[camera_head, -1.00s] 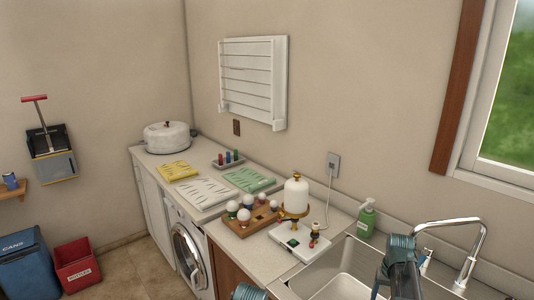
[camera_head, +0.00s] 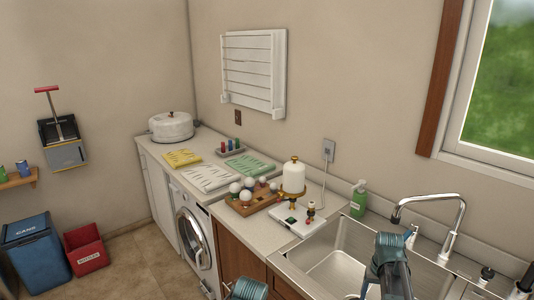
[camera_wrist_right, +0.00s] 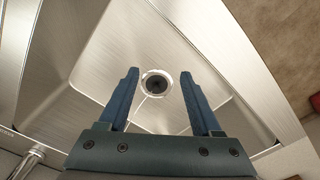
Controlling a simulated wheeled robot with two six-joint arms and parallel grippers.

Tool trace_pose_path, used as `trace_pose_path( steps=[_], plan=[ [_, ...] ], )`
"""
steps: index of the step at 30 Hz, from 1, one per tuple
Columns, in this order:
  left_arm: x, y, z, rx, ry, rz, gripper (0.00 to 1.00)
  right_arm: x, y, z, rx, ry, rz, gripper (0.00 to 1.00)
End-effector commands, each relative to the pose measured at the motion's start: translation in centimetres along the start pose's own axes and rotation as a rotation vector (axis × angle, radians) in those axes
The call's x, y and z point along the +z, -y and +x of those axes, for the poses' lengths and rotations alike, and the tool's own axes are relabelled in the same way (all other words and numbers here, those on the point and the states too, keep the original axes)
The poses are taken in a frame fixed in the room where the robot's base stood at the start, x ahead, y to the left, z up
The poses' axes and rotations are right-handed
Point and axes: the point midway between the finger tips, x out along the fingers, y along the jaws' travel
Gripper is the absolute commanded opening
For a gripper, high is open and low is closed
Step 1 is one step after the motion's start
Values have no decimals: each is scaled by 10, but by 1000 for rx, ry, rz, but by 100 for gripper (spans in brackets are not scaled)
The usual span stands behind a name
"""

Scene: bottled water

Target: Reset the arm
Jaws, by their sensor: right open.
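My right gripper (camera_wrist_right: 160,78) is open and empty in the right wrist view, its two blue fingers apart above the steel sink basin (camera_wrist_right: 220,60). The round drain (camera_wrist_right: 156,84) shows between the fingers. In the head view, my right arm comes up from the bottom in front of the sink (camera_head: 345,265); its fingers are not clear there. A teal part of my left arm shows at the bottom edge, and the left fingers are out of view.
A curved tap (camera_head: 459,225) and a green soap bottle (camera_head: 359,199) stand behind the sink. The counter left of it holds a wooden tray (camera_head: 250,207), a white dispenser (camera_head: 293,177) and a white pot (camera_head: 171,127). A blue bin (camera_head: 38,252) and red bin (camera_head: 87,250) stand on the floor.

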Motion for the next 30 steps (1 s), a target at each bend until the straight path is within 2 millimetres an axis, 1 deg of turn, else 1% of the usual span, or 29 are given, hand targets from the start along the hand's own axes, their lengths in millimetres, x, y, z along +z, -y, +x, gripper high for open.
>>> trace_pose_path(
  steps=[1, 5, 8, 11, 14, 17, 18, 19, 20, 21, 24, 27, 30],
  plan=[
    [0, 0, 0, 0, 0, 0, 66, 8, 8, 0, 0, -2, -11, 66],
    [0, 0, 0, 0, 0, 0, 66, 25, 30, 0, 0, -10, -44, 66],
    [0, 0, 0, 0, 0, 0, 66, 43, 51, -1, -1, -17, -77, 66],
    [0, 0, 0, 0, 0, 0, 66, 65, 74, -1, -2, -28, -116, 66],
    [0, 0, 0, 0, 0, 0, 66, 92, 99, -1, -5, -40, -161, 66],
    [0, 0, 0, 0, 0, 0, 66, 125, 124, -2, -8, -52, -216, 66],
    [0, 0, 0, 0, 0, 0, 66, 140, 134, -2, -10, -59, -240, 66],
    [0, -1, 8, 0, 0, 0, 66, 145, 142, 5, -8, -58, -261, 66],
    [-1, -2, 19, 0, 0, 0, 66, 145, 151, 17, 1, -46, -286, 66],
    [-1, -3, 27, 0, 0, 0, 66, 151, 162, 25, 11, -35, -320, 66],
    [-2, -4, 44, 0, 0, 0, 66, 170, 186, 42, 39, -9, -401, 66],
    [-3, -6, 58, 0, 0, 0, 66, 189, 204, 55, 66, 13, -471, 66],
    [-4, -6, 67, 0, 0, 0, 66, 203, 218, 64, 86, 29, -523, 66]
  ],
)
